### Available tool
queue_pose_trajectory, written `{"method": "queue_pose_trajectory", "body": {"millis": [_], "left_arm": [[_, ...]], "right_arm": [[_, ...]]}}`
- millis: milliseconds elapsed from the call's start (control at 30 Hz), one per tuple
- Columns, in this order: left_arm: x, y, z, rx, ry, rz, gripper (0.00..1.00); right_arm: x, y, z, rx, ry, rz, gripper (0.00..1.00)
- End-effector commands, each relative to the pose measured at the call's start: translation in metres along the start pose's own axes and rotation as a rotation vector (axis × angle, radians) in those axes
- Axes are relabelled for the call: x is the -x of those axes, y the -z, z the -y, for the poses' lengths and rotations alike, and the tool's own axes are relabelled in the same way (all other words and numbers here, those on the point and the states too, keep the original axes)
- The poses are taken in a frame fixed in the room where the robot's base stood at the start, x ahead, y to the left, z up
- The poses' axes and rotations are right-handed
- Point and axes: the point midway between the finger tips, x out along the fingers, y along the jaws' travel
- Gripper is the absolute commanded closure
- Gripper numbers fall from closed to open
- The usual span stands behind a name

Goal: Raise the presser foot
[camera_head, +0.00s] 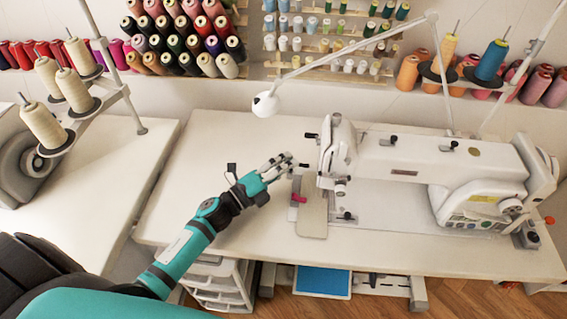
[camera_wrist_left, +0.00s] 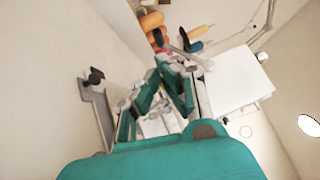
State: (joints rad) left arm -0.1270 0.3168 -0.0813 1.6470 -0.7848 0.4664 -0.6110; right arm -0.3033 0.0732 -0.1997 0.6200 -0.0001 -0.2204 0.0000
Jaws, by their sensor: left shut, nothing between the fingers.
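The white sewing machine (camera_head: 440,165) stands on the right half of the table, its head (camera_head: 338,155) at its left end. A black knob (camera_head: 311,135) sticks out left from the head. The presser foot is too small to make out under the head. My left gripper (camera_head: 288,162) is just left of the head, fingers shut and empty, pointing toward it. My right gripper is out of view.
A white lamp (camera_head: 265,104) on a thin arm hangs behind my left gripper. A small red piece (camera_head: 298,198) sits at the machine's plate. Thread cones (camera_head: 75,90) stand at the left. The table's (camera_head: 200,150) left part is clear.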

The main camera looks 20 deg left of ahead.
Motion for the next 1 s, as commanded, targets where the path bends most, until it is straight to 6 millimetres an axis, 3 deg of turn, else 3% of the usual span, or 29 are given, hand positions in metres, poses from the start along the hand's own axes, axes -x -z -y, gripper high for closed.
{"method": "queue_pose_trajectory", "body": {"millis": [200,400,1000], "left_arm": [[-0.041,0.000,0.003,0.001,0.003,0.000,1.00],[-0.061,0.000,0.001,0.001,0.000,0.000,1.00],[-0.065,0.000,-0.002,-0.012,0.016,0.000,1.00]], "right_arm": [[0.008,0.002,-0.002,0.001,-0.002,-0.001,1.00],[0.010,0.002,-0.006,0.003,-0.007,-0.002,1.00],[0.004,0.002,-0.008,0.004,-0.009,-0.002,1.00]]}}
